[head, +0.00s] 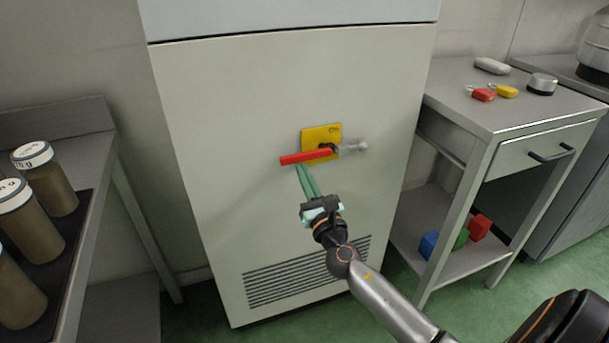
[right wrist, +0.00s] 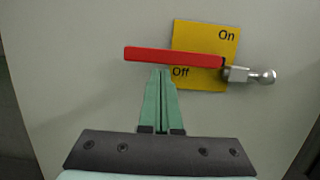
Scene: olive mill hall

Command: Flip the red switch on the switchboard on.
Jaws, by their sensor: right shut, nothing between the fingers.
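The red switch (head: 305,157) is a long lever on the pale switchboard (head: 215,150). It lies nearly level, pointing left from its pivot over a yellow plate (head: 322,133). In the right wrist view the red switch (right wrist: 172,57) crosses the plate (right wrist: 207,82) between the words "On" above and "Off" below. My right gripper (head: 299,168) has green fingers, shut and empty. Its fingertips (right wrist: 162,72) are just under the lever's left part; I cannot tell whether they touch it. My left gripper is not in view.
A metal knob (head: 355,147) sticks out right of the pivot. A steel side table (head: 462,100) at right holds padlocks and small metal items, with coloured blocks on its lower shelf. A bench (head: 80,133) at left carries several jars (head: 45,180). The switchboard front is otherwise clear.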

